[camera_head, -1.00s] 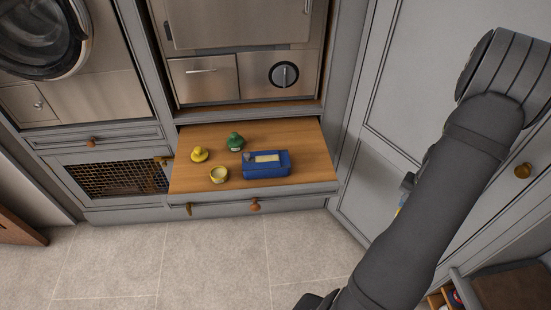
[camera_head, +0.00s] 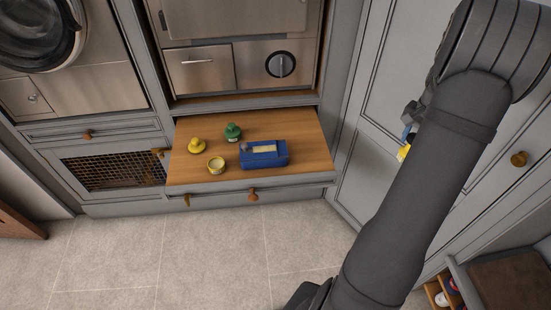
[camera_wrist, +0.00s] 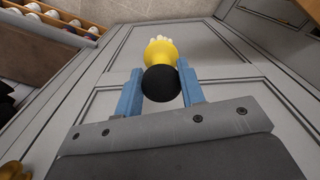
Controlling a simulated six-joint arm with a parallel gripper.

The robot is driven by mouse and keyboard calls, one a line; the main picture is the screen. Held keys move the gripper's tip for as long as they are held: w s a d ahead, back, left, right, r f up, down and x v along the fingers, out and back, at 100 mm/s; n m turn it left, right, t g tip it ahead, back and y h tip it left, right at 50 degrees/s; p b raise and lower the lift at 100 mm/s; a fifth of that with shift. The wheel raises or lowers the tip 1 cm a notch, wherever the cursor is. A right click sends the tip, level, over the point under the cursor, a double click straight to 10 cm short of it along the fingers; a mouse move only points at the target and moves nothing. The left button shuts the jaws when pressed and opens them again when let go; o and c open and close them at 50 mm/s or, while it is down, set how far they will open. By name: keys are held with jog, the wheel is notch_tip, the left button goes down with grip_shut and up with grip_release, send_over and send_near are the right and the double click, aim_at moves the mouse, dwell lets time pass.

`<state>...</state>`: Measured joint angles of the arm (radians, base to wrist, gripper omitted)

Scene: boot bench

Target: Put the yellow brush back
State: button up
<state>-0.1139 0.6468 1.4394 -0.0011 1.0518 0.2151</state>
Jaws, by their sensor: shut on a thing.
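My gripper (camera_wrist: 160,82) is shut on the yellow brush (camera_wrist: 160,51), with its black round knob between the two blue fingers. The brush's pale bristles point away from the gripper. In the camera_head view the brush (camera_head: 403,152) shows only as a small yellow patch beside my arm, in front of the grey cabinet door; the rest is hidden. On the pulled-out wooden board (camera_head: 292,127) stand a blue box (camera_head: 263,157) with a pale top, a yellow knobbed piece (camera_head: 196,147), a green knobbed piece (camera_head: 232,131) and a small yellow cup or tin (camera_head: 216,165).
The tall grey cabinet door (camera_head: 375,100) stands to the right of the board. A bench with a dark cushion (camera_head: 508,282) and small cubbies (camera_head: 443,292) is at the lower right. The tiled floor (camera_head: 210,260) in front is clear.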

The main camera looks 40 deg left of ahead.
jog(key=s+a+n, duration=0.3)
jog(key=s+a, duration=0.1)
jog(key=a, duration=0.7)
jog(key=s+a+n, duration=0.3)
jog(key=s+a, duration=0.1)
jog(key=a, duration=0.6)
jog(key=s+a+n, duration=0.3)
jog(key=a+n, duration=0.1)
jog(key=a, duration=0.7)
jog(key=s+a+f+n, duration=0.1)
jog(key=s+a+n, duration=0.6)
jog(key=s+a, duration=1.3)
jog(key=shift+s+a+f, duration=1)
jog(key=shift+s+f, duration=0.7)
jog(key=shift+f, duration=0.15)
jog(key=shift+s+a+f, duration=1.05)
jog(key=shift+s+f, duration=0.6)
jog(key=shift+f, duration=0.15)
jog(key=shift+s+a+f, duration=1)
jog(key=shift+s+f, duration=0.7)
jog(key=shift+f, duration=0.15)
jog(key=shift+f, duration=0.1)
jog(key=o, duration=1)
